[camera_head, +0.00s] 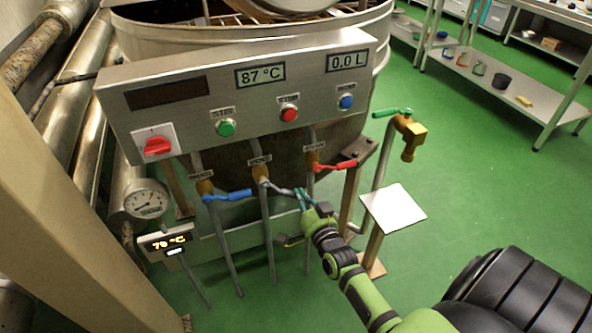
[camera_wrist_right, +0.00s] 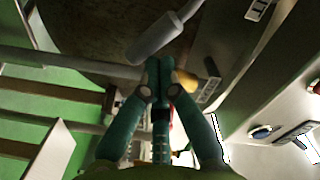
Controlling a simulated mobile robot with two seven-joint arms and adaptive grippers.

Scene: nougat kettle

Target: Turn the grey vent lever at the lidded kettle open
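The grey vent lever (camera_head: 281,188) sits on the middle valve (camera_head: 260,172) below the control panel, between a blue lever and a red lever. It points right and slightly down. My right gripper (camera_head: 303,197) is at the free end of the grey lever. In the right wrist view its teal fingers (camera_wrist_right: 159,66) come together at the tips, with no clear gap. The grey lever's thick handle (camera_wrist_right: 158,38) lies just beyond the tips; whether they touch is unclear. The large steel kettle (camera_head: 240,43) stands behind the panel. My left gripper is not in view.
The blue lever (camera_head: 228,195) is left of the grey one, the red lever (camera_head: 336,166) right. The control panel (camera_head: 200,67) overhangs them. A green-handled brass tap (camera_head: 411,136) and a white plate on a post (camera_head: 393,208) stand to the right. Open green floor lies beyond.

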